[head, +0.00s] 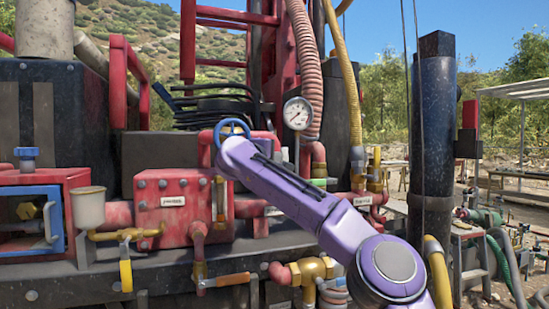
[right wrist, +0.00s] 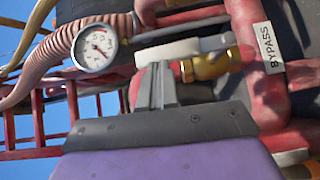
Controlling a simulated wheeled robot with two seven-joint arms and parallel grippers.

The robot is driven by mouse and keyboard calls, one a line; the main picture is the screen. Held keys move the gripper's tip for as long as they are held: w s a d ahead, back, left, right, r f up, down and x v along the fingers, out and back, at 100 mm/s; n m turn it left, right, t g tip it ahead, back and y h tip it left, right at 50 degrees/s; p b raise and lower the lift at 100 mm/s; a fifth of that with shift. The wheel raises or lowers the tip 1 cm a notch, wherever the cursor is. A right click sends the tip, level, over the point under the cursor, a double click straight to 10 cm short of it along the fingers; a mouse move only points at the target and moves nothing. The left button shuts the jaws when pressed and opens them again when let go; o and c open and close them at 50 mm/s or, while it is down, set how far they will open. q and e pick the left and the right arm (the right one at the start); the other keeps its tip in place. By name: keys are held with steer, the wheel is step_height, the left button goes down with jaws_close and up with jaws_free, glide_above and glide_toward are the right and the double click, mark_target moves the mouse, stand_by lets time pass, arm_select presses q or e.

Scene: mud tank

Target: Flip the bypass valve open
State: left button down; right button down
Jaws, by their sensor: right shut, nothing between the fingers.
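In the right wrist view, a brass valve (right wrist: 208,66) sits on red piping beside a white label reading BYPASS (right wrist: 272,48). A pale grey lever-like bar (right wrist: 185,48) runs beside the brass body, and its end lies just beyond my fingertips. My right gripper (right wrist: 158,70) is shut and empty, with its tips close to that bar. I cannot tell whether they touch. In the head view my purple right arm reaches in from the lower right, and its gripper is hidden behind the arm's end. My left gripper is not in view.
A pressure gauge (head: 297,113) and a ribbed hose (head: 305,60) stand above and right of the arm's end. A blue handwheel (head: 232,127) is right by it. A red box (head: 178,208) and a grey cup (head: 88,207) are at left. A thick dark post (head: 432,130) stands at right.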

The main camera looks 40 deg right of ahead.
steer(key=w+b+v, duration=0.1)
steer(key=b+v, duration=0.1)
steer(key=v, duration=0.4)
steer(key=w+a+b+v, duration=0.1)
steer(key=b+v, duration=0.1)
steer(key=v, duration=0.5)
steer(key=shift+w+f+b, duration=0.25)
steer(key=shift+w+b, duration=0.05)
steer(key=shift+w, duration=0.05)
steer(key=shift+d, duration=0.1)
